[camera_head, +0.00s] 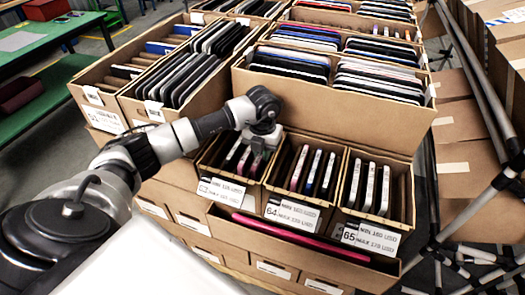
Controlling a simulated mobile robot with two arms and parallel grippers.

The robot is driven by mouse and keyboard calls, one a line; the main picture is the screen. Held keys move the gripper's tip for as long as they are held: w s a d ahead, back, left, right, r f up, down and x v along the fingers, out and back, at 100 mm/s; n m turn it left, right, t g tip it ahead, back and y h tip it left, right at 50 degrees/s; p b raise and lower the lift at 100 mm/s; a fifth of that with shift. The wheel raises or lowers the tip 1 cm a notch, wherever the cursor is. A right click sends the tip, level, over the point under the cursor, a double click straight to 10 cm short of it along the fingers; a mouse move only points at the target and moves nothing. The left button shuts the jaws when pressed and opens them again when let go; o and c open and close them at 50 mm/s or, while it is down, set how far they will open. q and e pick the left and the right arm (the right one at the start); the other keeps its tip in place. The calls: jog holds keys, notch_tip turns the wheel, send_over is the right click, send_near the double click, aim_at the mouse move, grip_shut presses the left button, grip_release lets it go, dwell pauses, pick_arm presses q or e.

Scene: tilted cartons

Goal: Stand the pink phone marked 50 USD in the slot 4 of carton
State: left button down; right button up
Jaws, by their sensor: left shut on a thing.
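My left gripper (257,154) points down into the front-left carton (222,190), labelled 63. It is shut on a thin phone, mostly hidden by the fingers and the carton, so its colour and price mark cannot be read. Other slim phones (233,152) stand tilted beside it in that carton. The middle carton (291,212), labelled 64, holds several tilted phones, one with a pink edge (299,167). The right carton (371,235), labelled 65, holds several pale-edged phones (369,187). No slot numbers are legible. My right gripper is out of view.
A large carton (330,108) packed with phones stands directly behind the gripper. More filled cartons (105,107) stand at the left. A long pink item (300,239) lies in the low tray in front. Metal poles (468,75) run along the right.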

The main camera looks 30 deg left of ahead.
pick_arm(q)
jog(key=shift+f, duration=0.25)
dwell(0.6)
jog(key=c, duration=1.1)
grip_release()
jog(key=shift+o, duration=0.4)
jog(key=shift+a, duration=0.1)
